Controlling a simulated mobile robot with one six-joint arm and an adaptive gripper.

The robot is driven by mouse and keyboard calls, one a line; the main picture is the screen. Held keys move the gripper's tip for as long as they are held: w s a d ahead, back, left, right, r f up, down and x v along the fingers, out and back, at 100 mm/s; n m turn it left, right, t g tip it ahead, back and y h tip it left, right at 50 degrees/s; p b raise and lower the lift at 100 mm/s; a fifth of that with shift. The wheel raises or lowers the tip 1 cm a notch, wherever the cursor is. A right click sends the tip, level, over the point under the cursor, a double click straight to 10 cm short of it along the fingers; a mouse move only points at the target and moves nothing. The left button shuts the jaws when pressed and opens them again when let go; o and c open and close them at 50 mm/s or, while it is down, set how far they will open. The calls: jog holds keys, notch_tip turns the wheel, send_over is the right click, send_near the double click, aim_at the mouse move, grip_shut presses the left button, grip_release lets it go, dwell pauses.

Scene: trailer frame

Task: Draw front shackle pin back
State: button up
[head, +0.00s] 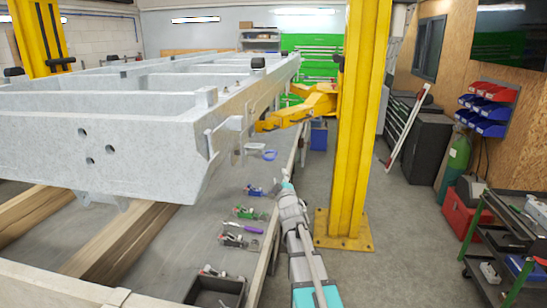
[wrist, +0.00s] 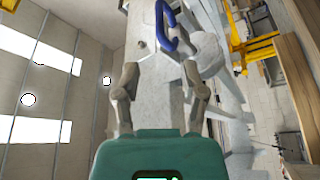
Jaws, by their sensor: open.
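My gripper (head: 284,182) is open and empty beside the grey trailer frame (head: 100,150), low and to the right of its near corner. In the wrist view my gripper (wrist: 161,72) has its two fingers spread apart. A blue loop (wrist: 166,28), which looks like a shackle or its handle, is beyond the fingertips, slightly right of the middle, against pale grey metal. No contact with it shows. In the head view a small blue ring (head: 269,155) is next to the frame's bracket, above my gripper. I cannot make out the pin itself.
A yellow lift post (head: 355,120) stands close right of my arm, with a yellow lift arm (head: 300,108) reaching under the frame. Several tools and shackles, including a purple-handled one (head: 243,227), lie below the frame. A black tray (head: 215,293) is in front.

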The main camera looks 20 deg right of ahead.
aim_at(274, 156)
jog(key=p+x, duration=0.3)
jog(key=x, duration=1)
jog(key=shift+w, duration=0.25)
grip_shut()
